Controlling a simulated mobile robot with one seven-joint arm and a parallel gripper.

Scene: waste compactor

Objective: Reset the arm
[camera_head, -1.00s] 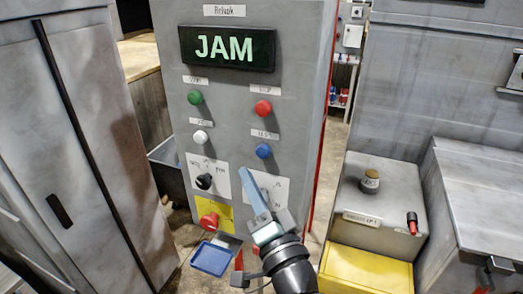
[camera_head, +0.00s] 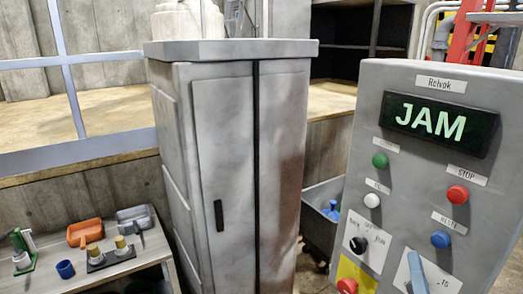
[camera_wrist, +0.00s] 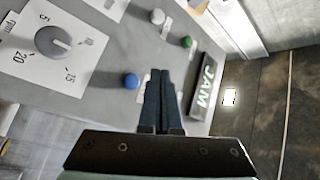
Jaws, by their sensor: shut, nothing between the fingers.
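My gripper (camera_head: 418,273) shows at the bottom edge of the head view as a light blue finger, in front of the lower right of the grey control panel (camera_head: 340,205). In the wrist view, its two dark fingers (camera_wrist: 160,78) lie together, shut and empty, in front of the panel face. A blue button (camera_wrist: 131,81) is just left of the fingers, and a numbered dial (camera_wrist: 53,41) is further left. The rest of my arm is out of the head view.
The panel display (camera_head: 437,118) reads JAM. It has a green button (camera_head: 380,160), a red one (camera_head: 457,194) and a black knob (camera_head: 358,245). A tall grey cabinet (camera_head: 222,160) stands left of it. A bench (camera_head: 150,245) at the far left holds trays and tools.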

